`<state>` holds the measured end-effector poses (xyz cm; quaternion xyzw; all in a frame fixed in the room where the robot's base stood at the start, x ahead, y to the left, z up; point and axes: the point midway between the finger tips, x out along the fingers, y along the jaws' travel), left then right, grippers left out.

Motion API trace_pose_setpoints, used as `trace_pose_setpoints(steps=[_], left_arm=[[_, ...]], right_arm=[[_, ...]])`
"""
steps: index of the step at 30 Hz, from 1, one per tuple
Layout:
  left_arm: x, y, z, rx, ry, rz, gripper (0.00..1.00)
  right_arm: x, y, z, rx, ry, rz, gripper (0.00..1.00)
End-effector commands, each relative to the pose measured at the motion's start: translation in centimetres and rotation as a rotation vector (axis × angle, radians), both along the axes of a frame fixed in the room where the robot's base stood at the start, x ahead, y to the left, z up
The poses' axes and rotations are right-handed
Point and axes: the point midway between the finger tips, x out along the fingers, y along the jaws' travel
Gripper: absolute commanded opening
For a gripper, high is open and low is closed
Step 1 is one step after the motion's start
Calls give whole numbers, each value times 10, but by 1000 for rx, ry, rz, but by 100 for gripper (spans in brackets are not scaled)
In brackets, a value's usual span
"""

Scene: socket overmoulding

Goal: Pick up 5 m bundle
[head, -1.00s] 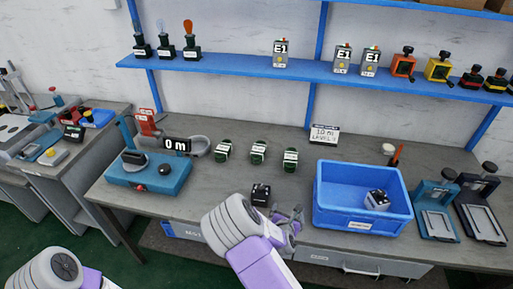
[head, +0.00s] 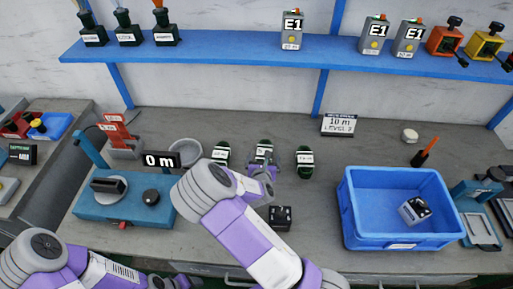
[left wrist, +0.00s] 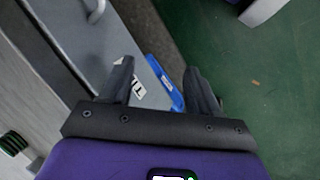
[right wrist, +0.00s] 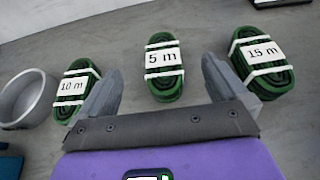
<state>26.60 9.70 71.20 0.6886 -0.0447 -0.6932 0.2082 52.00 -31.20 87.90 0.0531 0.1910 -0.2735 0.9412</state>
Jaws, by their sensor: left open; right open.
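Three green banded bundles lie in a row on the grey bench. In the right wrist view the 5 m bundle (right wrist: 164,68) is in the middle, the 10 m bundle (right wrist: 75,88) left of it and the 15 m bundle (right wrist: 263,65) right of it. My right gripper (right wrist: 162,88) is open and empty, its fingers on either side of the 5 m bundle in that view and apart from it. In the head view it partly hides the middle bundle (head: 264,147). My left gripper (left wrist: 160,82) is open and empty, off the bench's front edge, over drawer fronts and green floor.

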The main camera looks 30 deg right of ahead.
Motion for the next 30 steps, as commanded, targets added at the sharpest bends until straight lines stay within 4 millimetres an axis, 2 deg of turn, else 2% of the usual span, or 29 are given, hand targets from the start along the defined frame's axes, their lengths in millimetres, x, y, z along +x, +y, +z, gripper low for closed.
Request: trace_pose_setpoints(steps=[1,10,17,26,30], left_arm=[[-1,0,-11,0,1,0,61],[-1,0,-46,0,1,1,61],[-1,0,-63,0,1,0,61],[-1,0,-71,0,1,0,61],[-1,0,-80,0,1,0,61]], right_arm=[[0,0,-11,1,1,0,100],[0,0,-46,0,0,0,100],[0,-1,-63,1,0,0,100],[23,-17,-74,2,-2,-3,100],[40,-29,-81,2,-4,-4,100]])
